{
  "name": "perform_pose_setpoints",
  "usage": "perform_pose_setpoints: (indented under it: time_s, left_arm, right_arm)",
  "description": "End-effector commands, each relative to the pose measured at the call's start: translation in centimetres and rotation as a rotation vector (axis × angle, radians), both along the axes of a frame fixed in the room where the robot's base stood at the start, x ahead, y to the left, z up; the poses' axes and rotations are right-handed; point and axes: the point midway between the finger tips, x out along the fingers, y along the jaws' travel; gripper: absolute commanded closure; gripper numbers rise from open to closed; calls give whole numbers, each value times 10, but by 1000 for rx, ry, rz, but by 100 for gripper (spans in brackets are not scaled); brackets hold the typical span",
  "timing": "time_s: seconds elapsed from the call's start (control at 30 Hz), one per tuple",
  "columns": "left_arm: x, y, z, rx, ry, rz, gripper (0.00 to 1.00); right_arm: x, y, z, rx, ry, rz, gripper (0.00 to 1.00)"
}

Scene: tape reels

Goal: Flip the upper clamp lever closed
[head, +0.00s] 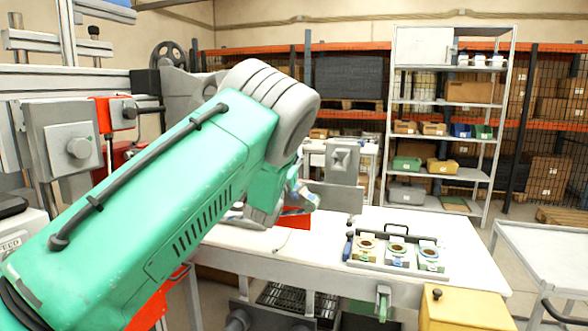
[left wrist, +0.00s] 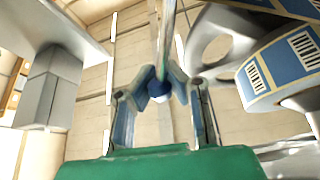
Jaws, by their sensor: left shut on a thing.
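My left gripper (left wrist: 162,92) is shut on the blue end of a thin grey rod, which looks like the clamp lever (left wrist: 166,40), in the left wrist view. The rod runs up from between the fingertips to the top edge of that view. In the head view my green left arm reaches over the left of the white table, and its gripper (head: 298,197) shows only in part beside the wrist. The lever and clamp cannot be made out there. My right gripper is in neither view.
A large reel with blue and white labels (left wrist: 282,68) lies right of the fingers. A tray (head: 398,262) with several small reels sits on the white table (head: 420,222). A yellow box (head: 465,308) stands in front. A grey shelf (head: 447,112) is behind.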

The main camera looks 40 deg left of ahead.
Motion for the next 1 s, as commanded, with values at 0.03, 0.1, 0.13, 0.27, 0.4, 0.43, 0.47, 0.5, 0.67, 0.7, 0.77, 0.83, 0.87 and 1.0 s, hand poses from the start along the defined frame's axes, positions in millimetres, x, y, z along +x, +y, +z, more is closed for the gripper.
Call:
perform_pose_setpoints:
  time_s: [0.03, 0.1, 0.13, 0.27, 0.4, 0.43, 0.47, 0.5, 0.67, 0.7, 0.77, 0.83, 0.87, 1.0]
  left_arm:
    - [-4, 1, -15, 7, -16, -13, 100]
    - [-8, 1, -17, 23, -53, -40, 100]
    - [-10, 2, -18, 28, -68, -50, 100]
    - [-15, 3, -21, 51, -124, -90, 100]
    - [-18, 2, -22, 68, -162, -115, 100]
    - [-19, 2, -22, 71, -169, -119, 100]
    - [-19, 2, -22, 73, -174, -122, 100]
    - [-19, 2, -21, 76, -179, -124, 100]
    - [-21, 2, -21, 83, -191, -133, 100]
    - [-21, 2, -21, 84, -192, -134, 100]
    - [-21, 2, -20, 84, -192, -135, 100]
    - [-21, 2, -20, 84, -192, -135, 100]
    - [-21, 2, -20, 84, -192, -135, 100]
    - [-20, 2, -20, 84, -192, -135, 100]
  right_arm:
    - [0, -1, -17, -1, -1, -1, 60]
    - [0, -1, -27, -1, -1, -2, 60]
    - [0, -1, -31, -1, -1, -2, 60]
    - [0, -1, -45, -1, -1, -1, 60]
    - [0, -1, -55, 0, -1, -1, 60]
    - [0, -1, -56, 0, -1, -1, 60]
    - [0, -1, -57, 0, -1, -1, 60]
    - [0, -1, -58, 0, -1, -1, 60]
    - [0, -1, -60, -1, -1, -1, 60]
    - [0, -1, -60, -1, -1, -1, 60]
    - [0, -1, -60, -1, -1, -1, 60]
    - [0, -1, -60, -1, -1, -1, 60]
    - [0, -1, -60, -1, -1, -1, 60]
    - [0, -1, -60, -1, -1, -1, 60]
